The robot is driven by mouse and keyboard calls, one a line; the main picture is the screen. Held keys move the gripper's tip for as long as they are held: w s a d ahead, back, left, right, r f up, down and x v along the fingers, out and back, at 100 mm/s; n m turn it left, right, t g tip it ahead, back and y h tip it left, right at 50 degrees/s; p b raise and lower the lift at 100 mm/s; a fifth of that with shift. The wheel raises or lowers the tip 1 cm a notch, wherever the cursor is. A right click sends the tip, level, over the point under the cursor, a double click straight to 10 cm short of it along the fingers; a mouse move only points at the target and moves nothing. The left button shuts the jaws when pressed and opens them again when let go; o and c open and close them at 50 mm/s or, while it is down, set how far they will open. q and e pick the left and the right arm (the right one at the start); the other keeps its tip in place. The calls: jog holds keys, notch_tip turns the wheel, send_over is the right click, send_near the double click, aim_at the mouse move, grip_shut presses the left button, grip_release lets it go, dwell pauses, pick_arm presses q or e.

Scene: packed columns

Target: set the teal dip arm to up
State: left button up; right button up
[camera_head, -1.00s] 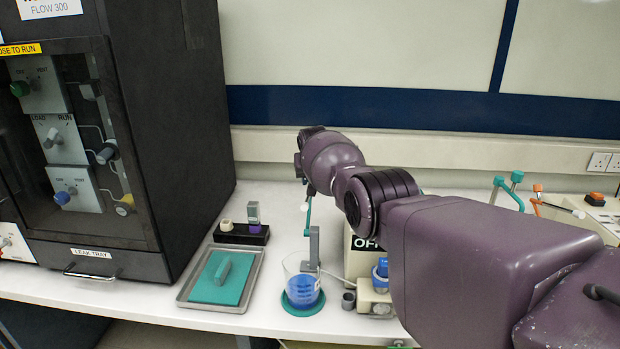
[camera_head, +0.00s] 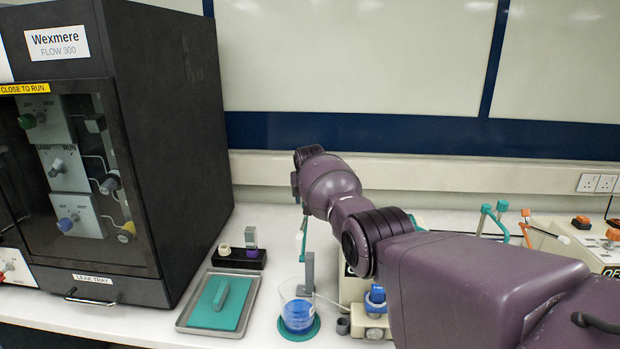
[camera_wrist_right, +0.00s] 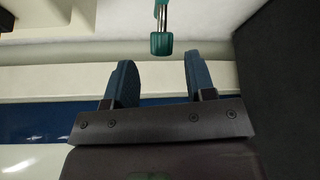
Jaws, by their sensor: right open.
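A teal dip arm (camera_head: 303,240) stands behind the blue-filled beaker (camera_head: 298,312) in the head view, partly hidden by my right arm. It looks roughly upright, but its full setting cannot be told. In the right wrist view, a teal-ended rod (camera_wrist_right: 161,43) reaches down from the top edge, just beyond and between my right fingertips. My right gripper (camera_wrist_right: 160,62) is open, with nothing between its blue fingers. My left gripper is not in view.
A dark cabinet (camera_head: 175,130) stands at left. A metal tray (camera_head: 186,318) with a teal pad and a black block (camera_head: 238,258) lie left of the beaker. A box with a blue knob (camera_head: 375,298) is beside my arm. More teal levers (camera_head: 490,215) stand at right.

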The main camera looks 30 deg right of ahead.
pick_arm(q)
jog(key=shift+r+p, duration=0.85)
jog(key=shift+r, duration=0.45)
pick_arm(e)
jog(key=shift+v, duration=2.9)
jog(key=shift+s, duration=0.1)
